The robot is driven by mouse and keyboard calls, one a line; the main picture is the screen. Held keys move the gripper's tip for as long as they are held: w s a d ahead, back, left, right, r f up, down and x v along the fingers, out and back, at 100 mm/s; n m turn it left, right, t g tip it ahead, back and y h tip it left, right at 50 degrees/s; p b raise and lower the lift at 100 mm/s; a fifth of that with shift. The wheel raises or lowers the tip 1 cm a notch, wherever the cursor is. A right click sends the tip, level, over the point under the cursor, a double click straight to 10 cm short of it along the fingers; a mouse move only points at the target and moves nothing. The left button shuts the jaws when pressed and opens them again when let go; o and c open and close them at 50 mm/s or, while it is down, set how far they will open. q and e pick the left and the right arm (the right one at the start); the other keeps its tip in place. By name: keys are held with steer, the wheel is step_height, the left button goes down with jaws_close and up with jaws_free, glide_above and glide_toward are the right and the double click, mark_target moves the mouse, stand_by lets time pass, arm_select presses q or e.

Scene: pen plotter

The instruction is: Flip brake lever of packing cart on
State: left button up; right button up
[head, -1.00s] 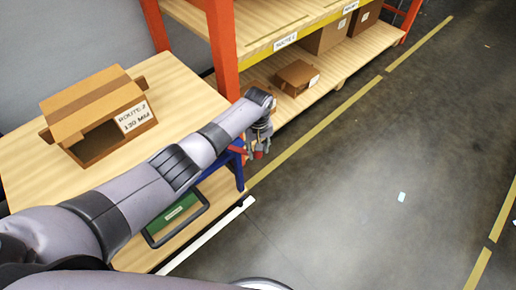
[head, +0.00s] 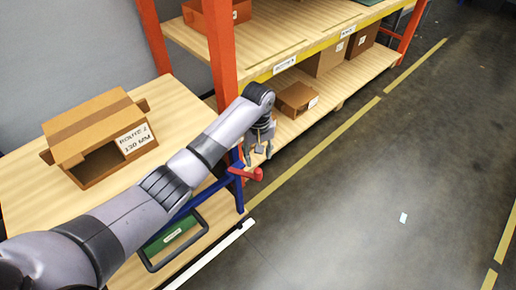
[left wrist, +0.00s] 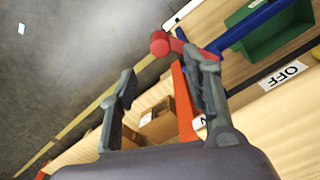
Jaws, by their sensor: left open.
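The red brake lever (head: 246,174) with a round knob sticks out from the blue frame (head: 236,190) of the packing cart, at the cart's right end. My left gripper (head: 259,150) is open and empty just above and beyond the lever in the head view. In the left wrist view the red knob (left wrist: 160,44) lies past the open fingertips (left wrist: 165,70), and the lever's red arm runs behind the right finger. An OFF label (left wrist: 285,76) shows on the wood to the right. Another label, partly hidden by that finger, ends in N. My right gripper is out of view.
An open cardboard box (head: 100,125) stands on the cart's wooden top (head: 175,100). A green bin (head: 172,236) sits below. An orange-posted rack (head: 222,60) with boxes stands behind.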

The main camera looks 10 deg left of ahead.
arm_select(q)
steer(key=shift+r, duration=1.35)
